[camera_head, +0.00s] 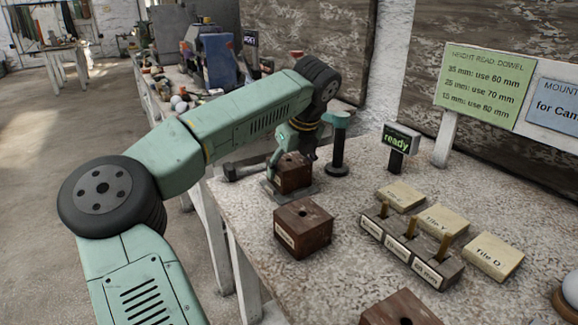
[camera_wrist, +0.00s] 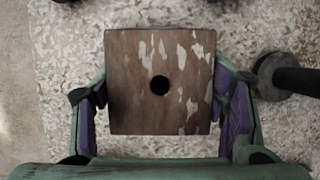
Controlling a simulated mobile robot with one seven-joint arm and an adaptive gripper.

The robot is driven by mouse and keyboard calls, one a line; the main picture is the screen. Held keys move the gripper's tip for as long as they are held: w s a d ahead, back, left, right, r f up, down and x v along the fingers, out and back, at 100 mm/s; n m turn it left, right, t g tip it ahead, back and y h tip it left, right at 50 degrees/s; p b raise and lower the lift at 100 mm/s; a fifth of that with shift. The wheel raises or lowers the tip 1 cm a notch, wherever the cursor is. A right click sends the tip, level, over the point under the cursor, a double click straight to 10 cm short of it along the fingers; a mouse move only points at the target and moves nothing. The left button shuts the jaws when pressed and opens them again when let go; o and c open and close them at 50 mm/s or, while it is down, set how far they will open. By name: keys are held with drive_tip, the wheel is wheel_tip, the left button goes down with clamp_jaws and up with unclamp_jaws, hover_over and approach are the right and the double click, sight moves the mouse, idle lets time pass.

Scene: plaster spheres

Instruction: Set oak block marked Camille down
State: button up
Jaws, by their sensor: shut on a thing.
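My gripper (camera_head: 296,152) is shut on a brown wooden block (camera_head: 293,176), pointing down at the far left of the bench. In the wrist view the same block (camera_wrist: 135,90) sits between purple finger pads, with a dark round hole in its top and pale worn patches. Its label is not readable, so I cannot tell the name on it. A flat grey shape shows around its base in the head view; I cannot tell whether the block rests or hangs just above. A second holed block (camera_head: 303,230) stands nearer, with a small unreadable label.
A dark upright post (camera_head: 338,155) stands close right of my gripper. A labelled rack (camera_head: 410,247) holding dowels and several pale tiles (camera_head: 493,257) lie to the right. A third block (camera_head: 400,310) is at the near edge. A green sign (camera_head: 482,87) and "ready" display (camera_head: 402,139) stand behind.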

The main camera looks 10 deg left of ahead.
drive_tip(key=shift+f+b, duration=0.3)
drive_tip(key=shift+f, duration=0.1)
drive_tip(key=o, duration=1.5)
drive_tip(key=shift+r, duration=0.15)
drive_tip(key=shift+r+p, duration=1.05)
drive_tip(key=shift+r, duration=0.85)
